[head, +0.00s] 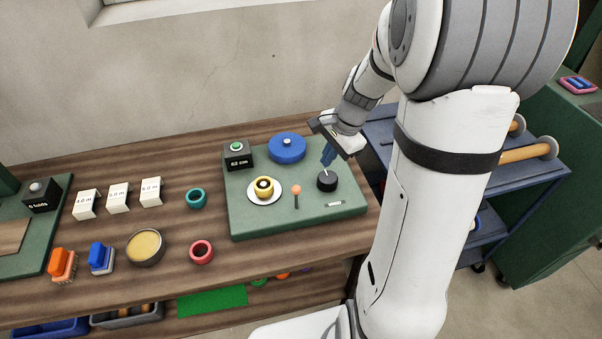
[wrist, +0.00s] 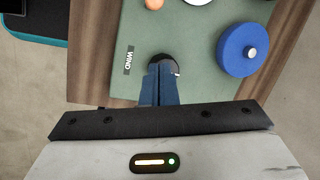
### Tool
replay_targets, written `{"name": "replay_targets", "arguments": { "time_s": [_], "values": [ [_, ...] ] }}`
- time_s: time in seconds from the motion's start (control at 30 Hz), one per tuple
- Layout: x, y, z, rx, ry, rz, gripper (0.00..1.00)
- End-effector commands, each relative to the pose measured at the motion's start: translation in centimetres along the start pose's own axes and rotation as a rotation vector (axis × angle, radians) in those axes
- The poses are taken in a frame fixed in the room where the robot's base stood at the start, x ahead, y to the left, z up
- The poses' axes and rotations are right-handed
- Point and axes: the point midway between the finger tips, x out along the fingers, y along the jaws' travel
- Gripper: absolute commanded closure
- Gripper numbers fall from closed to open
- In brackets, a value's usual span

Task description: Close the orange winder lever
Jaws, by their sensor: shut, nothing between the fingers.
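The orange winder lever (head: 296,190) is an orange ball on a short dark stem on the green board (head: 255,222). It stands upright or nearly so; I cannot tell its exact tilt. In the wrist view only part of the orange ball (wrist: 154,4) shows at the top edge. My gripper (head: 325,163) has its blue fingers together, pointing down just above the black round knob (head: 327,182), to the right of and apart from the lever. In the wrist view the shut fingers (wrist: 161,80) partly cover the black knob (wrist: 163,60); contact is unclear.
A blue round lid (head: 287,148) and a green-button box (head: 238,155) stand behind. A WIND label (wrist: 128,60) lies near the knob. Rings, cards and a bowl (head: 146,247) lie left.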

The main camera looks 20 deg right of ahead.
Motion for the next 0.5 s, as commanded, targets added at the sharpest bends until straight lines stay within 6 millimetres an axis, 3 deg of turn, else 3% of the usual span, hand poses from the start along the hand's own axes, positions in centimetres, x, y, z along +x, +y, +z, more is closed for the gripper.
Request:
{"name": "replay_targets", "arguments": {
  "time_s": [0.33, 0.5],
  "values": [
    [0.3, 0.0, 0.1, -0.003, -0.001, 0.002, 1.00],
    [2.3, 0.1, 0.2, -0.004, -0.004, 0.006, 1.00]
  ]
}}
